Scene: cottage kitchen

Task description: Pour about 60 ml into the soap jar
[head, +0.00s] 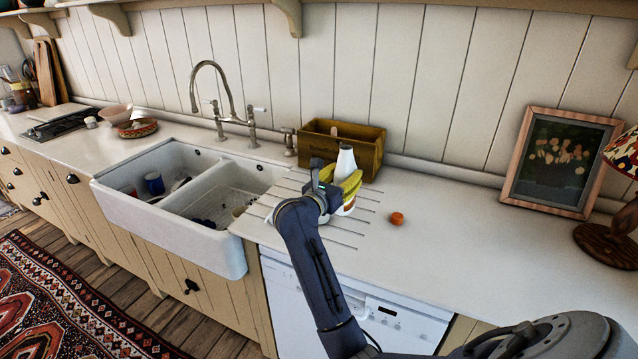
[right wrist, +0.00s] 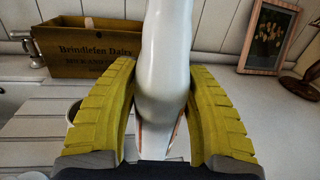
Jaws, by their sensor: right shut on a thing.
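A white bottle (head: 345,160) with orange marks near its base stands upright on or just above the grooved drainboard right of the sink; I cannot tell if it touches. My right gripper (head: 349,184) is shut on its body. In the right wrist view, the yellow fingers of my right gripper (right wrist: 160,110) sit on both sides of the white bottle (right wrist: 165,60). A small rounded vessel (right wrist: 74,112) shows partly behind the left-hand finger; it may be the soap jar, but most of it is hidden. I see no liquid flowing. My left gripper is out of view.
A wooden crate (head: 362,150) stands behind the bottle against the wall. A small orange cap (head: 396,218) lies on the counter to its right. The double sink (head: 180,222) holds dishes. A framed picture (head: 560,160) and a lamp stand at the right. The counter between is clear.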

